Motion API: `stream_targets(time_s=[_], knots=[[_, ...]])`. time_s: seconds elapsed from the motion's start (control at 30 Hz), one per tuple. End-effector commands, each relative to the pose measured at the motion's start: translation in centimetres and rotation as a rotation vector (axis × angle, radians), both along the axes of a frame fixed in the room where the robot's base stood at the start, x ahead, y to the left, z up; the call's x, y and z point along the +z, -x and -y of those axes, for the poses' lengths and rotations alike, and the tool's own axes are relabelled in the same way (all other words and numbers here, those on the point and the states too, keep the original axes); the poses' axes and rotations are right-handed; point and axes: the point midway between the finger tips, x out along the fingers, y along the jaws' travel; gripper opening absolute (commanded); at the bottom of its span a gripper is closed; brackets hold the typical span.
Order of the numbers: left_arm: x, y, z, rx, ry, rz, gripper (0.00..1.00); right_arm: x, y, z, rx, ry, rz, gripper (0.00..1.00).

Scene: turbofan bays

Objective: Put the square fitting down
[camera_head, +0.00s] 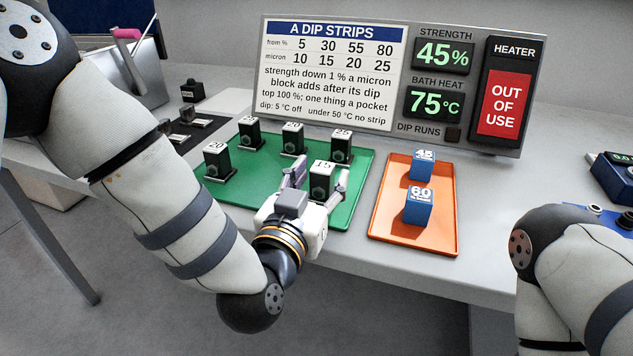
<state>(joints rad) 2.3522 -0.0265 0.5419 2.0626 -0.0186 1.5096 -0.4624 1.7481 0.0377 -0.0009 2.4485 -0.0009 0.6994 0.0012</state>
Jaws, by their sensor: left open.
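A black square fitting marked 15 (321,184) stands upright on the front right part of the green tray (275,205). My left gripper (319,180) is open, with one finger on each side of this fitting. I cannot tell whether the fingers touch it. Its lower part is partly hidden by the gripper. Several like black fittings stand on the same tray, one marked 25 (341,146) behind it and one marked 20 (216,162) at the left. My right arm shows at the right edge, but its gripper is out of view.
An orange tray (386,220) to the right holds blue blocks marked 45 (421,165) and 60 (418,207). A sign panel (330,75) stands behind, reading 45%, 75 °C and heater out of use. A dark mat (190,133) with small black parts lies left.

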Motion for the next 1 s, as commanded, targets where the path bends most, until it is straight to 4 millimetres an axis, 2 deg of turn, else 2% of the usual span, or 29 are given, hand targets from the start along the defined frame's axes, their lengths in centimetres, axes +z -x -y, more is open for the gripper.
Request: stream_targets(time_s=[0.07,0.17,0.4,0.5,0.63,0.8,0.87,0.97,1.0], knots=[[-0.6,-0.1,0.0,0.001,0.001,-0.006,0.48,-0.7,0.6,0.0,0.0,0.0,-0.021,0.4],[-0.2,1.5,-0.5,-0.002,-0.002,-0.004,0.48,-0.4,0.4,0.0,0.0,0.0,-0.013,0.4],[0.3,7.8,-2.2,-0.003,-0.002,-0.003,0.48,0.2,-0.2,0.0,0.0,0.0,0.007,0.4],[0.2,9.8,-2.9,-0.002,-0.001,-0.004,0.48,0.3,-0.3,0.0,0.0,0.0,0.009,0.4],[0.2,11.2,-3.3,-0.001,0.0,-0.003,0.48,0.3,-0.3,0.0,0.0,0.0,0.009,0.4],[0.0,11.6,-3.5,0.0,-0.001,-0.008,0.48,0.3,-0.3,0.0,0.0,-0.001,0.009,0.4],[-1.7,11.8,-3.8,-0.004,-0.013,-0.062,0.48,0.3,-0.3,0.0,0.0,-0.001,0.009,0.4],[-9.5,13.5,-5.3,-0.017,-0.06,-0.324,0.48,0.3,-0.2,0.0,0.0,-0.001,0.008,0.4],[-13.8,15.4,-6.5,-0.018,-0.083,-0.483,0.48,0.3,-0.2,0.0,0.0,-0.001,0.008,0.4]])
